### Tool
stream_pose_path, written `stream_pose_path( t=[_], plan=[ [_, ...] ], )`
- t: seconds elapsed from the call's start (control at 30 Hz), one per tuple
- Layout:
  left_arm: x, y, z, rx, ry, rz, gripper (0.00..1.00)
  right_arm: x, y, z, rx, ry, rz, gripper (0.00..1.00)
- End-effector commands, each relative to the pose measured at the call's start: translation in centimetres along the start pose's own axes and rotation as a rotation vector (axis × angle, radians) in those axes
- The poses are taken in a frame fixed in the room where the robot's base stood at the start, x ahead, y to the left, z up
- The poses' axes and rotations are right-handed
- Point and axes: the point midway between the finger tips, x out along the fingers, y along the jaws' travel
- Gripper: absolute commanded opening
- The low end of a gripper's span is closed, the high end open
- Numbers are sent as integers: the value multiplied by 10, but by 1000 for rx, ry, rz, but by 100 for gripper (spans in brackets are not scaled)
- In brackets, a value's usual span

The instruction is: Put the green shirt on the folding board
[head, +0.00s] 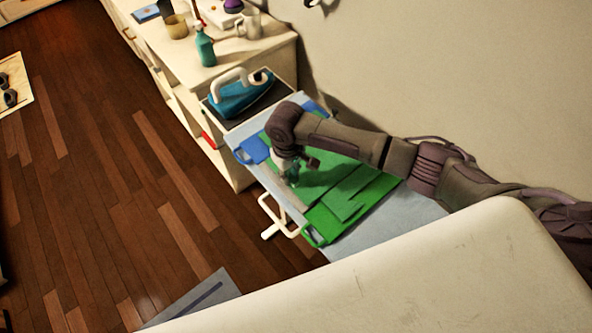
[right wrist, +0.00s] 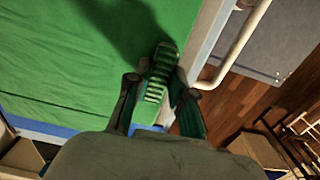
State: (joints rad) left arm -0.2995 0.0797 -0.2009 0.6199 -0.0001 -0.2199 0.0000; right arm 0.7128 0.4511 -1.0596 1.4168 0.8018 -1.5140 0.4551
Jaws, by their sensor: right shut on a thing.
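The green shirt (head: 345,204) lies fairly flat, with angular overlapping edges, on the pale ironing board. In the right wrist view its green surface (right wrist: 75,60) fills the upper left. Blue parts of the folding board (head: 252,150) show beyond the green at the far end; how much of the board lies under the shirt is hidden. My right gripper (head: 291,176) reaches down at the shirt's left edge. It is shut on the green shirt; its fingertips also show in the right wrist view (right wrist: 163,85). My left gripper is not in view.
A blue iron (head: 240,95) stands at the ironing board's far end. Behind it, a cream cabinet (head: 270,40) holds a green spray bottle (head: 205,45) and cups. A white tube frame (head: 280,220) juts out at the left. The wall is close on the right; wooden floor is open at left.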

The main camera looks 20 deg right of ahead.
Motion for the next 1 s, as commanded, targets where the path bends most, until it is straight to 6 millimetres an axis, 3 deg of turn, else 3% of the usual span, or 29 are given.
stream_pose_path(
  t=[0.07, 0.1, 0.27, 0.67, 1.0],
  plan=[
    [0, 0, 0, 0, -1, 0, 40, 1, 0, 0, 1, 1, 0, 0],
    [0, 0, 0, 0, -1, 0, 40, 2, 0, 0, 1, 0, 0, 24],
    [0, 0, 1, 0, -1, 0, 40, 1, 0, 0, 1, 1, 0, 47],
    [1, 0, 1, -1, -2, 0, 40, -8, 0, -1, 0, 4, -1, 47],
    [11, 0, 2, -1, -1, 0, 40, -76, 0, -2, 0, 6, -1, 47]
  ],
)
